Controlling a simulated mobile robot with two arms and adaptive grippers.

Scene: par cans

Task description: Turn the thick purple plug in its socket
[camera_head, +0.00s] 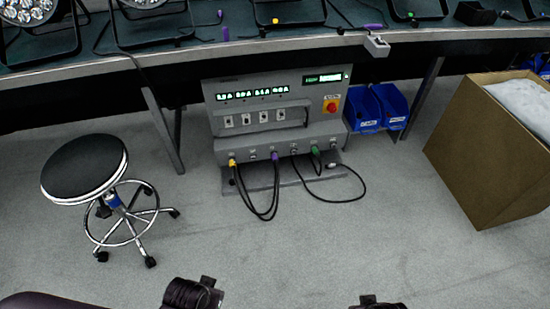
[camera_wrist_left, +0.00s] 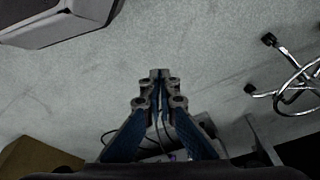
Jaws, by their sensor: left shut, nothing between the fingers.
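The purple plug (camera_head: 274,155) sits in a socket on the low front of a grey power unit (camera_head: 290,120), with a black cable hanging from it. A yellow plug (camera_head: 232,161) is left of it and a green plug (camera_head: 315,151) right of it. My left gripper (camera_wrist_left: 158,76) is shut and empty in the wrist view, where its fingers hide much of the unit. In the head view, dark parts of my left arm (camera_head: 190,293) and right arm (camera_head: 377,302) show at the bottom edge, well short of the unit. The right fingers cannot be made out.
A black-topped stool (camera_head: 84,168) stands left of the unit. Blue bins (camera_head: 390,105) and a large brown box (camera_head: 490,145) stand to the right. A long bench (camera_head: 180,48) with lamps and cables runs above and behind. A loose cable (camera_head: 345,198) loops on the floor; the floor in front is clear.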

